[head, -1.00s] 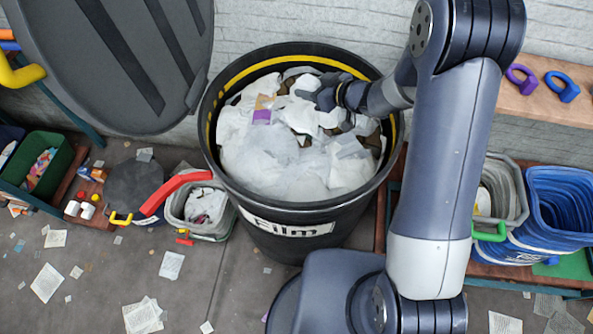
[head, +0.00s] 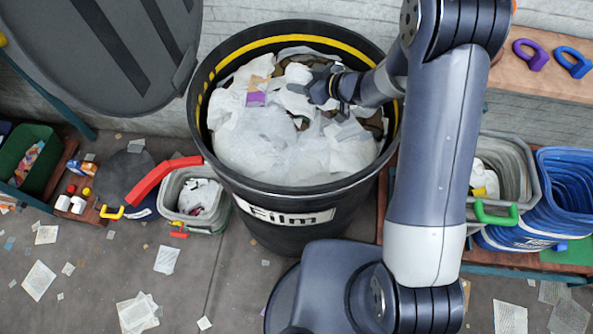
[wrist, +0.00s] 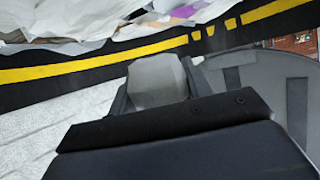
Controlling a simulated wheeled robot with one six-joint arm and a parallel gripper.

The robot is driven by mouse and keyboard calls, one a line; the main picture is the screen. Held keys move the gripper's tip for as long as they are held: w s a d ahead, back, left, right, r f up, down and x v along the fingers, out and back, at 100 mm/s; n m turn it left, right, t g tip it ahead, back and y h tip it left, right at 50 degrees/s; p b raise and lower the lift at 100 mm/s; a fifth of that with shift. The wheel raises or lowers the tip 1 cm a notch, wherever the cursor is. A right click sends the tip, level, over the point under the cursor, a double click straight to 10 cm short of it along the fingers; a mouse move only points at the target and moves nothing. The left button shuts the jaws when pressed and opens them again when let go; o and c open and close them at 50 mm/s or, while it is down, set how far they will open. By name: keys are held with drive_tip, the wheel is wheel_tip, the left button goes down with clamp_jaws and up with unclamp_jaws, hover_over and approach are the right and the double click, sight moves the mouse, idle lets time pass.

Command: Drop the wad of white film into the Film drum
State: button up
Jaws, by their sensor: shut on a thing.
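The Film drum (head: 288,216) is a large black barrel with a yellow band inside its rim and a white "Film" label. It is heaped with white film and some brown scraps. My gripper (head: 318,92) is inside the drum's opening, low over the heap near the back right. In the wrist view my gripper (wrist: 157,82) is shut on a pale greyish-white wad of film (wrist: 155,78). In the head view the held wad cannot be told apart from the white film around it.
The drum's grey lid (head: 105,50) stands open at the back left. A small grey bin (head: 193,205) stands left of the drum. Grey and blue bins (head: 565,200) stand at the right. Paper scraps litter the floor.

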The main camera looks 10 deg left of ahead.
drive_tip(key=o, duration=1)
drive_tip(key=shift+r, duration=0.1)
drive_tip(key=v, duration=1)
drive_tip(key=shift+s+d, duration=0.2)
drive_tip(key=shift+d, duration=0.15)
drive_tip(key=shift+r, duration=0.15)
